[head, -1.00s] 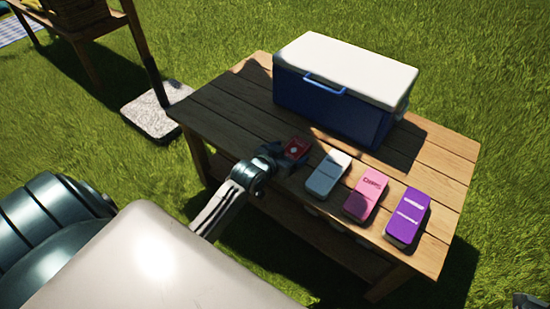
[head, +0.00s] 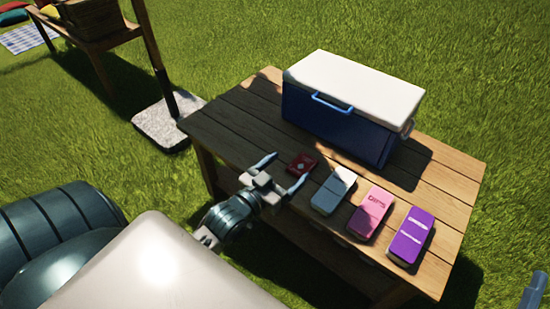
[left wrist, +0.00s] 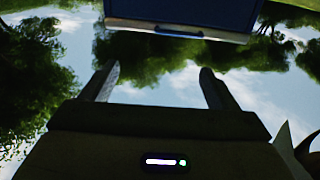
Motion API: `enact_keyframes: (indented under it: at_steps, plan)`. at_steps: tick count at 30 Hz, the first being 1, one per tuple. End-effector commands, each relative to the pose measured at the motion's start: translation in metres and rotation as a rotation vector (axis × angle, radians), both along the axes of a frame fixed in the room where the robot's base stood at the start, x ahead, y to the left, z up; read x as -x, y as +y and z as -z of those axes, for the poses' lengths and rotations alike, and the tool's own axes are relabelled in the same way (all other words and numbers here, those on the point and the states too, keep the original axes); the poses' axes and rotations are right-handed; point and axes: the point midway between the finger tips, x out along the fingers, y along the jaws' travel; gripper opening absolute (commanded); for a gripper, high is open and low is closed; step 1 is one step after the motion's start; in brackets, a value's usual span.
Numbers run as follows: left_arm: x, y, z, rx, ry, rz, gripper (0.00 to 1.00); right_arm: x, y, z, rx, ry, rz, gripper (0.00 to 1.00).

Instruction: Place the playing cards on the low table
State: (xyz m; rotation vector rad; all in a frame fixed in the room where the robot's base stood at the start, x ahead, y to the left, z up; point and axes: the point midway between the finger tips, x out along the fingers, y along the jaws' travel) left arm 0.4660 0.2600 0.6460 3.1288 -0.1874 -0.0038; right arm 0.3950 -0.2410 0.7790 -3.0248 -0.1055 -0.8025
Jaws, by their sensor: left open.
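The red pack of playing cards (head: 301,164) lies flat on the low wooden table (head: 225,125), near its front edge and left of a pale grey pack. A small white mark shows on its top. My left gripper (head: 287,170) is open at the table's front edge, its two fingers pointing toward the red pack with nothing clearly held between them. In the left wrist view the open fingers (left wrist: 158,85) have only sky and trees between them. The cards do not show in that view. My right gripper is not recognisable in either view.
A blue cooler (head: 330,125) with a white lid stands behind the packs; its blue side also shows in the left wrist view (left wrist: 185,14). The table's left end is clear.

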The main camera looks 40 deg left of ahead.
Motion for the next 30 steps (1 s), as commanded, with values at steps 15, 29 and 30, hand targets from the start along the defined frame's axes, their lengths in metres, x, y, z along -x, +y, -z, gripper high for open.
enact_keyframes:
  at_steps: [15,29,30]
  plan:
    - [0.071,-0.018,-0.134,0.034,-0.526,-0.052,0.81,0.0,0.0,0.0,0.001,-0.001,0.0,0.36]
    - [0.071,-0.018,-0.133,0.035,-0.523,-0.051,0.66,0.0,0.0,0.0,0.001,-0.002,0.0,0.36]
    - [0.071,-0.018,-0.133,0.035,-0.523,-0.051,0.58,0.0,0.0,0.0,0.001,-0.002,0.0,0.36]
